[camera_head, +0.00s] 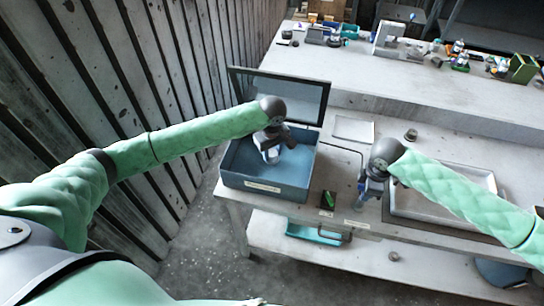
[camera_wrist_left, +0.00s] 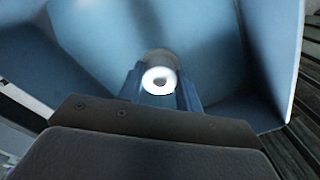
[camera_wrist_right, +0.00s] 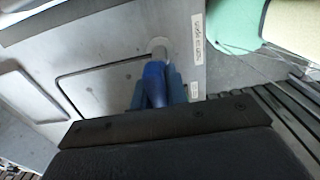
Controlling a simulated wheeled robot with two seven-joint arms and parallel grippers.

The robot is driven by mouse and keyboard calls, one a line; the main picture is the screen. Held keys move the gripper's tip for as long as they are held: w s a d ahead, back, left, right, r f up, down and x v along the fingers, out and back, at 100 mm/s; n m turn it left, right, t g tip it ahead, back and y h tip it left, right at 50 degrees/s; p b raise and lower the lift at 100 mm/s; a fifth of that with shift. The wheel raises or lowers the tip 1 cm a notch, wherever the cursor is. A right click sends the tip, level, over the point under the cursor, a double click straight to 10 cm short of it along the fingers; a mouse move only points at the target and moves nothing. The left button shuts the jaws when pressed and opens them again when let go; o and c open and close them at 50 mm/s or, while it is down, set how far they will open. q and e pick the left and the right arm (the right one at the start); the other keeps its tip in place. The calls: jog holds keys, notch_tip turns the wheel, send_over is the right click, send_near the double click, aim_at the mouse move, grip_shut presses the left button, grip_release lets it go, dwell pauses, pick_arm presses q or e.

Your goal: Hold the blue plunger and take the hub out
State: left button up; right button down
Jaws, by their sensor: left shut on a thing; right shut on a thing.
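The blue plunger (camera_wrist_right: 154,84) shows in the right wrist view, between the fingers of my right gripper (camera_wrist_right: 158,92). The gripper is shut on it beside a labelled edge of the table. In the head view my right gripper (camera_head: 368,190) is low over the front of the table. My left gripper (camera_head: 270,148) is inside the open blue housing box (camera_head: 262,187). In the left wrist view the left gripper (camera_wrist_left: 160,85) is shut on the hub, a round white piece with a dark centre (camera_wrist_left: 160,80). The hub's lower part is hidden by the fingers.
The box's dark lid (camera_head: 281,94) stands open behind it. A small black and green item (camera_head: 328,200) lies by the table's front edge. A white tray (camera_head: 440,211) is at the right, partly behind my right arm. A teal tray (camera_head: 313,235) sits on the lower shelf.

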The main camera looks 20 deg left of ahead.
aim_at(272, 153)
pick_arm(q)
notch_tip(272, 153, up, 10)
jog(key=shift+r, duration=0.15)
dwell(0.5)
jog(key=s, duration=1.7)
jog(key=shift+s, duration=0.25)
pick_arm(e)
jog(key=shift+r, duration=0.2)
dwell(0.3)
jog(key=shift+r, duration=2.05)
jog(key=c, duration=1.3)
grip_release()
